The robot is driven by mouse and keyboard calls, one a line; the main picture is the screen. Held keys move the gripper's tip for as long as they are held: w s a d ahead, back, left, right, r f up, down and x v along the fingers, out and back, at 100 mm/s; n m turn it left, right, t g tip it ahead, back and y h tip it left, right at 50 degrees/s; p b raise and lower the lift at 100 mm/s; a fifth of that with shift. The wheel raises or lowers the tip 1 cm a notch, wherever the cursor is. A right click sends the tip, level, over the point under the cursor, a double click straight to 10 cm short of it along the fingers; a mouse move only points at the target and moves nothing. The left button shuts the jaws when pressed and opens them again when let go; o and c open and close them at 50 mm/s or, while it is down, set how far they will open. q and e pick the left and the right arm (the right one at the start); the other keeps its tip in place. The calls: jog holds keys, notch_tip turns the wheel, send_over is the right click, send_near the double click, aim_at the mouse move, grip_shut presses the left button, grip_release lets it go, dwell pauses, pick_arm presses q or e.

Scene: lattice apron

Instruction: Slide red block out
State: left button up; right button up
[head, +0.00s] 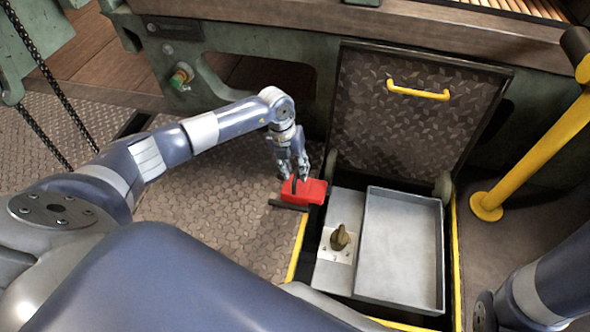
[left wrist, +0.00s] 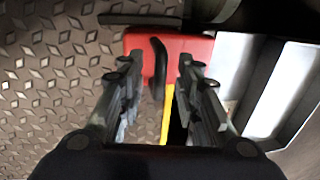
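The red block (head: 312,190) sits at the left edge of the open floor hatch, near the hinge side of the raised lid. A black handle (left wrist: 158,66) stands up from the red block (left wrist: 196,47) in the left wrist view. My left gripper (head: 293,177) is just over the block, pointing down. In the left wrist view my left gripper (left wrist: 161,62) has its fingers apart, one on each side of the handle, with gaps visible. A dark bar (head: 287,205) lies beside the block. My right gripper is out of view; only part of my right arm shows.
The hatch holds a grey tray (head: 400,250) and a panel with a brass knob (head: 340,238). The lid (head: 410,110) with a yellow handle (head: 418,92) stands open behind. A yellow post (head: 530,160) stands right. Patterned floor (head: 220,210) left of the hatch is clear.

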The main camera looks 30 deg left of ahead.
pick_arm(q)
jog(key=shift+c, duration=0.5)
grip_shut()
jog(key=a+p, duration=0.1)
jog(key=a, duration=0.1)
jog(key=s+a, duration=0.1)
jog(key=a, duration=0.1)
jog(key=shift+p, duration=0.4)
jog(key=shift+o, duration=0.5)
grip_release()
jog(key=shift+a, duration=0.15)
jog(key=shift+r, duration=0.1)
notch_tip(320, 180, up, 12)
jog(key=a, duration=0.2)
jog(key=shift+s+f, duration=0.2)
jog(key=shift+s, duration=0.1)
